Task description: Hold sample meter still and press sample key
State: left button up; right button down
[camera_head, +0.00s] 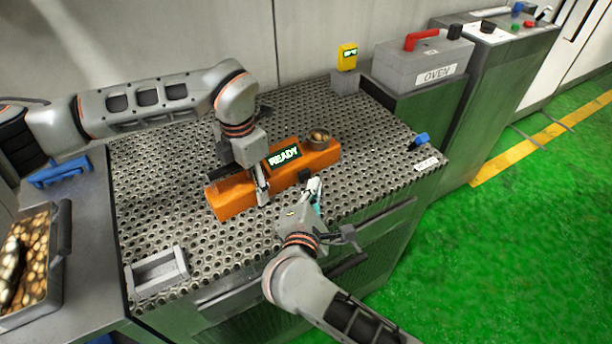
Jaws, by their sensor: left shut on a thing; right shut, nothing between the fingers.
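The orange sample meter (232,198) lies on the perforated metal table top. Its dark display (284,156) reads READY, and a small round cup with brownish contents (319,137) sits at its right end. My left gripper (261,188) is shut on the meter, with a finger showing against its front side left of the display. A small dark block, perhaps the sample key (304,175), shows at the meter's front edge. My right gripper (315,187) is shut and empty, its tips close beside that block. I cannot tell whether they touch it.
A yellow device (347,56) stands on a grey block at the back. A grey OVEN box (423,62) with a red handle is at the back right. A grey holder (158,272) sits front left, and a tray of brownish pieces (28,262) lies far left. A blue item (421,139) is at the right edge.

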jog(key=shift+w+a, duration=0.1)
dwell(0.7)
jog(key=shift+w+a+f, duration=0.1)
jog(key=shift+w+a, duration=0.05)
jog(key=shift+w, duration=0.15)
jog(key=shift+a, duration=0.1)
